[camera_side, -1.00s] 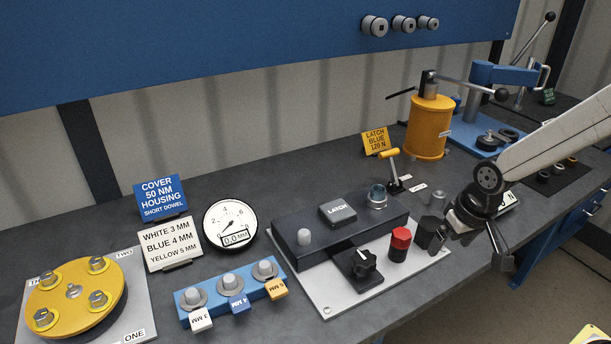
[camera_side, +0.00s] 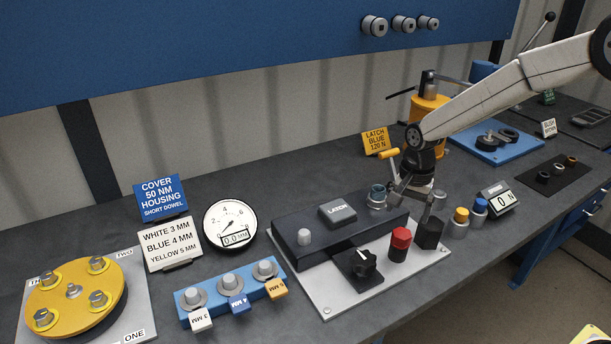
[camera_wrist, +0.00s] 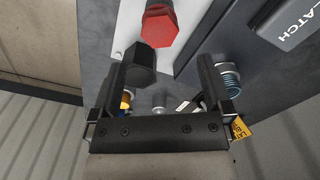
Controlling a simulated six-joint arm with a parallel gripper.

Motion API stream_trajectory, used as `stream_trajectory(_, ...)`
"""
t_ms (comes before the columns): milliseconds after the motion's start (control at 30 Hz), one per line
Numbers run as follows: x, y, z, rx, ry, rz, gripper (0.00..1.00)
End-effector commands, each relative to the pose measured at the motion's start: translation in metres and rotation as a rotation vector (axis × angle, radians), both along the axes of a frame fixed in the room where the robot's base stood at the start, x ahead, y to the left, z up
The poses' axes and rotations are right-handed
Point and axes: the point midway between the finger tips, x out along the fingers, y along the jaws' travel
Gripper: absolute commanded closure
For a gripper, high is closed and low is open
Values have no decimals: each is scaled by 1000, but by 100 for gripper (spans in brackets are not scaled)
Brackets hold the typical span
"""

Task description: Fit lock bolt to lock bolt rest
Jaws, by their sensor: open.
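No part is labelled lock bolt or lock bolt rest, and I cannot tell for sure which parts they are. A yellow T-handle (camera_side: 389,154) stands behind the latch block (camera_side: 315,247), partly hidden by my wrist. A threaded blue-grey collar (camera_side: 377,195) sits at the block's right end; it also shows in the wrist view (camera_wrist: 229,76). A small grey cylinder (camera_side: 439,199) stands right of my gripper. My gripper (camera_side: 411,207) points down, open and empty, between collar and black hex post (camera_side: 429,233). In the wrist view its fingers (camera_wrist: 166,80) are wide apart.
A red knob (camera_side: 400,243) and a black rotary knob (camera_side: 363,263) stand on the pale plate (camera_side: 345,300). Yellow-capped (camera_side: 460,222) and blue-capped (camera_side: 479,208) cylinders and a newton readout (camera_side: 497,199) stand to the right. A yellow canister (camera_side: 427,108) is behind my arm.

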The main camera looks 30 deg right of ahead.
Motion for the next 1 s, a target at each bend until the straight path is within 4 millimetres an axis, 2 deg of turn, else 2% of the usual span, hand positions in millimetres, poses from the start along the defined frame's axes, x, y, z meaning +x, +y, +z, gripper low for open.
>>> stream_trajectory(267,-1,0,-15,0,2,2,0)
stream_trajectory(733,0,0,-66,0,0,3,0)
stream_trajectory(1000,0,0,-77,0,-2,3,0)
